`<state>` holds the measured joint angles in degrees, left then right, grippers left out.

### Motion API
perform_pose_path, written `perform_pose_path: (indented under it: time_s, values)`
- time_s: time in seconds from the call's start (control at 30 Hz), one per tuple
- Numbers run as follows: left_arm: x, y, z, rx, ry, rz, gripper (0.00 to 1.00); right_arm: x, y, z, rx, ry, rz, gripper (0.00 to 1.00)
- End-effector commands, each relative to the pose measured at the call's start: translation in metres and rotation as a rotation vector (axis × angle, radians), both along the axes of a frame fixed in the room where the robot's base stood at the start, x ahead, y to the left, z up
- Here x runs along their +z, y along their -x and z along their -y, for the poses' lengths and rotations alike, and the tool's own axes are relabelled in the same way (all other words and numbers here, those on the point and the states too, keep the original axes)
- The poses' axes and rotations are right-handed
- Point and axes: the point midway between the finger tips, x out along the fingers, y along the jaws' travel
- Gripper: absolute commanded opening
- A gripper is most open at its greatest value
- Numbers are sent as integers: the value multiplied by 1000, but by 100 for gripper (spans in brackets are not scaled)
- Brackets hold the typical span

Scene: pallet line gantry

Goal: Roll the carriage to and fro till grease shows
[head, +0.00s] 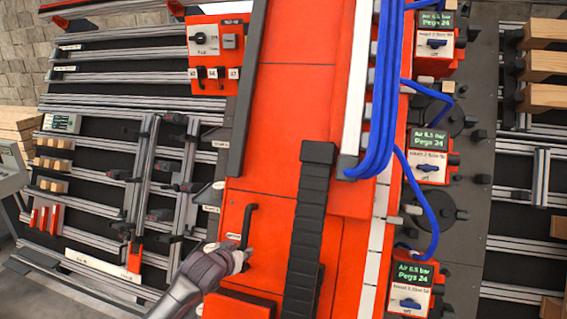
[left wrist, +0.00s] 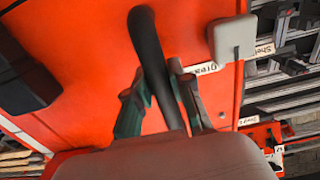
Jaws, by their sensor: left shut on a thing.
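The orange carriage (head: 268,190) fills the middle of the head view. A black bar handle (head: 250,222) stands on its lower left panel. My left gripper (head: 241,256) is shut on the lower end of this handle. In the left wrist view the dark handle (left wrist: 146,45) passes between the two fingers. A small white label beside it (left wrist: 207,68) seems to begin "Greas" and is partly hidden by a finger. I can make out no grease on the visible surfaces. My right gripper is not in view.
A black cable chain (head: 306,220) runs down the carriage. Blue hoses (head: 384,90) loop to valve boxes with green displays (head: 431,140) on the right. Rails with tools and pegs (head: 150,180) lie left. A control box (head: 208,40) with a knob sits at the top.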

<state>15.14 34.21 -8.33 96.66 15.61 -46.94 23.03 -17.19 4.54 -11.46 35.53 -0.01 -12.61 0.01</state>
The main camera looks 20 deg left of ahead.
Motion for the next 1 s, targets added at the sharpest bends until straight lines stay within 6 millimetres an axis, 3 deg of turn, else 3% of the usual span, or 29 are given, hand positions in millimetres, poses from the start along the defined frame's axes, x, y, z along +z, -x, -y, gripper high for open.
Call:
perform_pose_path:
  time_s: [0.03, 1.0]
  values:
    - [2, 0, -10, 11, -11, 2, 0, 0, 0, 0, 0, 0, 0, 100]
    - [4, 5, -56, 10, -12, 5, 0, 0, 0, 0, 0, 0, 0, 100]
